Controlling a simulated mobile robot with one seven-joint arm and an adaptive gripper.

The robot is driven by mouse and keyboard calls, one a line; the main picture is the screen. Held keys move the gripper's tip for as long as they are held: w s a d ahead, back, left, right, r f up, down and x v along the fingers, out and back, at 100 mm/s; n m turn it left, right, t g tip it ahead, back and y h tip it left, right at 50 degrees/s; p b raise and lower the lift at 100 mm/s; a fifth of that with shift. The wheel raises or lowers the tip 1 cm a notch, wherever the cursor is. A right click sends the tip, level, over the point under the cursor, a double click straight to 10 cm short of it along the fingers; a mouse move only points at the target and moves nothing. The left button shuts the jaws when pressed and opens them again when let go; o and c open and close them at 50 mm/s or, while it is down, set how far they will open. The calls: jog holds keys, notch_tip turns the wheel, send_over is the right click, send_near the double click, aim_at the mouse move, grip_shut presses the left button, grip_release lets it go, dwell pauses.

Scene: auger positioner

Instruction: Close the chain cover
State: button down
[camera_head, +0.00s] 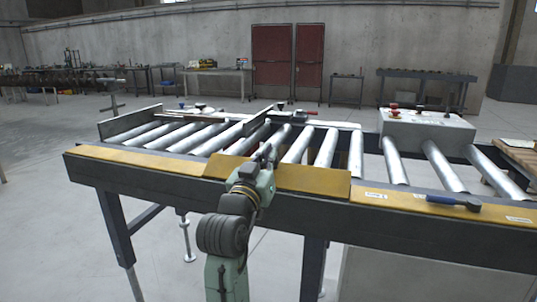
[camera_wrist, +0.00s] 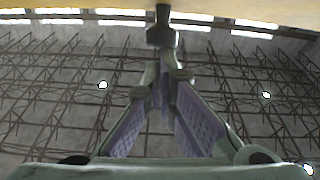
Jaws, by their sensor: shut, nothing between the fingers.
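The chain cover is a yellow panel (camera_head: 305,179) in the middle of the roller conveyor's near side rail. It sits out of line with the yellow strips beside it and looks raised or tilted; the exact angle is hard to tell. My gripper (camera_head: 264,153) is in front of the panel's left half and hides part of it. In the wrist view my gripper's fingers (camera_wrist: 166,75) are shut and empty, in a narrow V. A dark knob-like part (camera_wrist: 161,36) shows just beyond the fingertips, below a yellow edge (camera_wrist: 240,8). I cannot tell whether the fingers touch it.
Metal rollers (camera_head: 325,149) lie behind the rail. A blue-handled tool (camera_head: 453,201) lies on the right yellow strip. A grey control box (camera_head: 427,130) with red buttons stands at the back right. The floor left of the conveyor is clear.

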jog(key=shift+w+d+f, duration=0.1)
jog(key=shift+w, duration=0.1)
jog(key=shift+w+d+f+p, duration=0.15)
jog(key=shift+w+p, duration=0.15)
jog(key=shift+w, duration=0.2)
jog(key=shift+w+d+g+p, duration=0.15)
jog(key=shift+w+g+p, duration=0.2)
jog(key=shift+p, duration=0.25)
jog(key=shift+w+g+y, duration=0.2)
jog(key=shift+g+y, duration=0.05)
jog(key=shift+y, duration=0.05)
jog(key=shift+w+d+f, duration=0.15)
jog(key=shift+w+f, duration=0.2)
jog(key=shift+f, duration=0.05)
jog(key=shift+w, duration=0.1)
jog(key=shift+p, duration=0.3)
